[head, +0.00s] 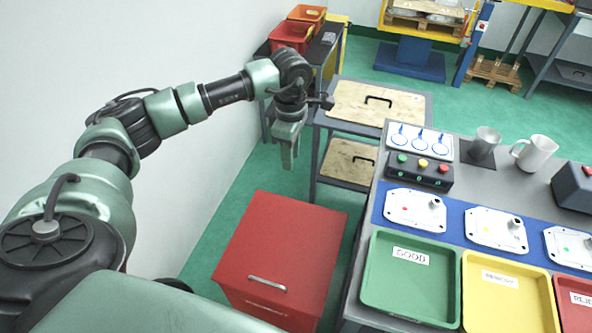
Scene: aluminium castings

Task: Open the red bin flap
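The red bin (282,235) stands on the green floor at the lower middle of the head view, left of the grey workbench. Its flat red flap lies shut across the top. A pale bar handle (267,284) sits near the flap's front edge. My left gripper (290,164) points down above and beyond the bin's far edge, apart from the flap and its handle. Its fingers overlap from this angle, so their opening is unclear. Nothing shows in them. My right gripper is out of view.
The workbench (367,240) bears green (409,302), yellow (508,312) and red trays, several metal castings, a button box (419,171) and two mugs. A grey cart (424,104) stands behind the bin. A white wall is at left.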

